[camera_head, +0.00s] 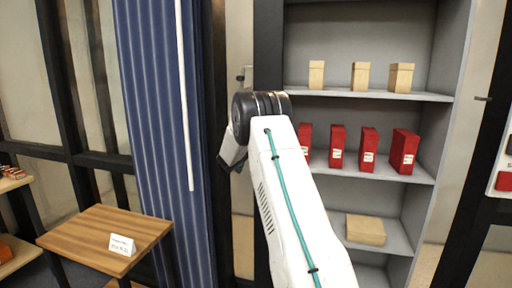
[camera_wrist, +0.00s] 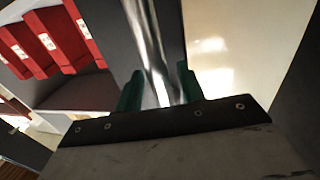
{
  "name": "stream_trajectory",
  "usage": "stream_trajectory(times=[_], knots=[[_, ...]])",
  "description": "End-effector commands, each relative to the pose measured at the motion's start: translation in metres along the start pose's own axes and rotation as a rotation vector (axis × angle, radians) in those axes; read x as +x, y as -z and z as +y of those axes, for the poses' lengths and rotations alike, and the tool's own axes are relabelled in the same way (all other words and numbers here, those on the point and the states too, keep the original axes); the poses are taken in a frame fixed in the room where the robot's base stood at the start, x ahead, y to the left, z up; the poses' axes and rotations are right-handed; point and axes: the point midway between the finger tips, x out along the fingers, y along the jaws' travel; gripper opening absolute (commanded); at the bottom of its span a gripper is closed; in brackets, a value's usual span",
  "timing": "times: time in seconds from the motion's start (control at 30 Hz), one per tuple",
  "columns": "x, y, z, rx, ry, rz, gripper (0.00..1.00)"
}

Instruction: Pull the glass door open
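The glass door (camera_head: 241,35) shows as a narrow pale pane in a dark frame, between the blue curtain and the shelves. A small metal fitting (camera_head: 246,73) shows on it just above my wrist. In the wrist view a bright metal bar handle (camera_wrist: 152,45) runs down between the two green fingers of my gripper (camera_wrist: 160,90). The fingers stand on either side of the bar. I cannot tell whether they press on it. In the head view my gripper (camera_head: 232,160) is mostly hidden behind my wrist. A pale pane of the door (camera_wrist: 235,50) fills the right of the wrist view.
Grey shelves (camera_head: 365,94) hold tan boxes (camera_head: 360,75) and red boxes (camera_head: 368,148). A blue curtain (camera_head: 150,90) hangs left of the door. A wooden table (camera_head: 95,232) with a white card (camera_head: 121,244) stands at lower left. A red-and-white wall panel (camera_head: 503,165) is at far right.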

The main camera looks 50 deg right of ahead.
Motion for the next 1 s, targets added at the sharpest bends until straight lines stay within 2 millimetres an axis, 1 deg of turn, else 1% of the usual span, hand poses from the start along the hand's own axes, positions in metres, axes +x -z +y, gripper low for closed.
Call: stream_trajectory(times=[0.13, 0.3, 0.4, 0.5, 0.63, 1.0], knots=[[-0.016, 0.001, -0.001, -0.001, 0.002, -0.001, 0.39], [-0.046, 0.001, -0.002, 0.000, 0.003, -0.001, 0.39], [-0.061, 0.001, -0.001, 0.000, 0.001, 0.000, 0.39], [-0.071, 0.000, -0.001, 0.000, 0.000, 0.000, 0.39], [-0.076, 0.000, -0.001, -0.001, 0.000, 0.000, 0.39], [-0.076, 0.000, -0.001, 0.000, 0.000, 0.000, 0.39]])
